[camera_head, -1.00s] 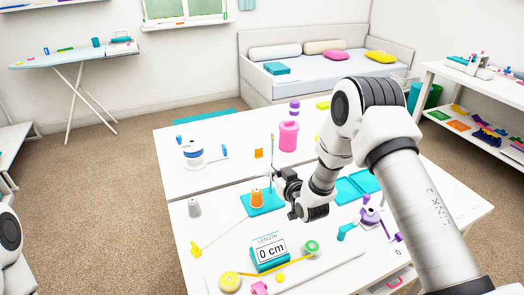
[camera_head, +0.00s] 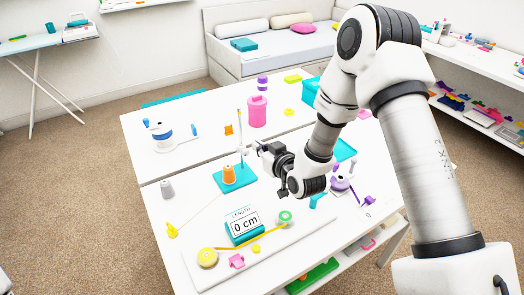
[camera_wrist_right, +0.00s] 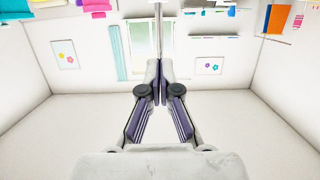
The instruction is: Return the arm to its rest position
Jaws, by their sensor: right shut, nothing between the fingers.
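My right arm (camera_head: 415,150) comes in from the right and bends down over the white table (camera_head: 200,215). In the head view my right gripper (camera_head: 259,148) is above the table, to the right of an upright rod on a teal stand (camera_head: 222,183) with an orange spool (camera_head: 228,175). I cannot tell whether it touches the rod. In the right wrist view the two fingers of the right gripper (camera_wrist_right: 159,88) meet at their tips, with nothing between them. My left gripper is out of view.
A length display (camera_head: 243,225), yellow roll (camera_head: 207,258), purple spool piece (camera_head: 340,184), pink canister (camera_head: 257,110) and blue-white spool (camera_head: 160,135) crowd the table. A daybed (camera_head: 265,50) stands behind, shelves (camera_head: 480,75) at right, an ironing board (camera_head: 30,42) at left. Carpet (camera_head: 70,200) at left is clear.

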